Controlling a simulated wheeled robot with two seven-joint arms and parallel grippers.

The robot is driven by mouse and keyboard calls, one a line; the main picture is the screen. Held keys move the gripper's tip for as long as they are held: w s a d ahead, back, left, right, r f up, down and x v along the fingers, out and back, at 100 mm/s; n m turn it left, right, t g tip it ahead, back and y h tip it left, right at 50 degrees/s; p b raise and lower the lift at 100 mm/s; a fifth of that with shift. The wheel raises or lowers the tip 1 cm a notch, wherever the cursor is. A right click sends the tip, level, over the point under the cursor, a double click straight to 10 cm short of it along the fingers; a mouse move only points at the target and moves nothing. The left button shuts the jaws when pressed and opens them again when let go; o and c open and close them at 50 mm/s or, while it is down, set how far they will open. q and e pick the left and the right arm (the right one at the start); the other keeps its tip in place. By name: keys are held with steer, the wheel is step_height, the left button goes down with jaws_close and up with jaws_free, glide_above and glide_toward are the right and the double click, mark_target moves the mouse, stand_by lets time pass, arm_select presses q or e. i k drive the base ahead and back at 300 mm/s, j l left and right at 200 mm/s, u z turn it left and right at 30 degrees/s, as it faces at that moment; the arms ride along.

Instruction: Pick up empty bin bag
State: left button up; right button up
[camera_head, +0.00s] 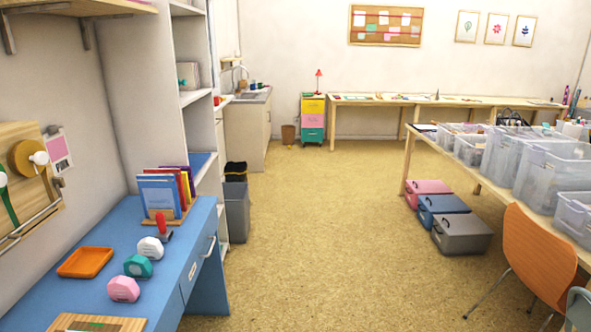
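No thing that I can clearly make out as an empty bin bag shows in the head view. A grey bin (237,212) stands on the floor beside the white shelf unit. A dark item with a tan patch (235,171) shows just above the bin; I cannot tell whether it is a bag or whether it sits in the bin. A small brown waste basket (288,134) stands far back near the sink cabinet; its inside is too small to see. Neither of my grippers is in view.
A blue desk (200,232) at left holds an orange tray (85,262), several tape dispensers and books. At right, a long table (487,183) holds clear tubs, with lidded boxes (462,234) below and an orange chair (540,258) in front. The middle floor is clear.

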mark_target(234, 172)
steer(key=i, duration=2.7)
steer(key=i+l+u, duration=0.15)
steer(key=i, duration=0.9)
steer(key=i+l+u, duration=0.1)
steer(key=i, duration=0.45)
steer(key=i+l+u, duration=0.25)
steer(key=i+u, duration=0.15)
steer(key=i, duration=0.15)
steer(key=i+l+u, duration=0.5)
steer(key=u, duration=0.3)
steer(key=i+l+u, duration=0.55)
steer(key=l, duration=0.2)
steer(key=i+l+u, duration=0.25)
steer(key=l, duration=0.15)
steer(key=k, duration=0.1)
